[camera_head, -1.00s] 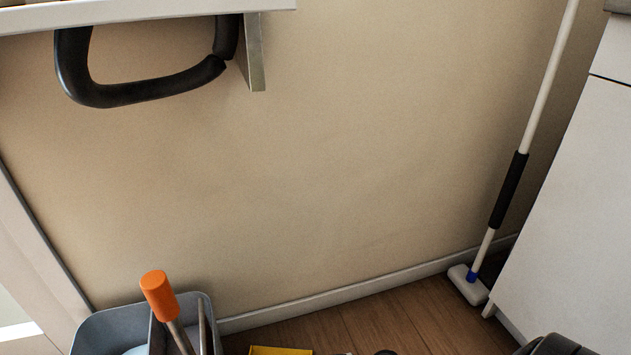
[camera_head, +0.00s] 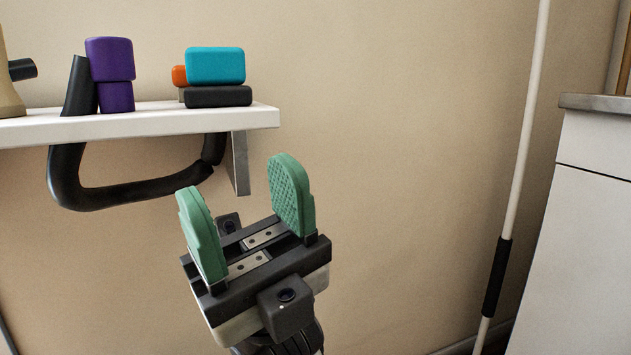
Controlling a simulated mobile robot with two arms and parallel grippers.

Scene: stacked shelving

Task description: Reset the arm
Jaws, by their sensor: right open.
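My right gripper (camera_head: 246,215) is raised in the middle of the head view, with its two green padded fingers pointing up. The fingers are wide apart and nothing is between them. It is in front of the beige wall, below and to the right of the white shelf (camera_head: 150,123). My left gripper is not in the view.
On the shelf are a purple stacked object (camera_head: 111,75), a teal block (camera_head: 215,65) on a dark one (camera_head: 217,96), and a small orange item (camera_head: 179,76). A black curved handle (camera_head: 125,193) hangs below. A white pole (camera_head: 519,150) and white cabinet (camera_head: 577,240) are at right.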

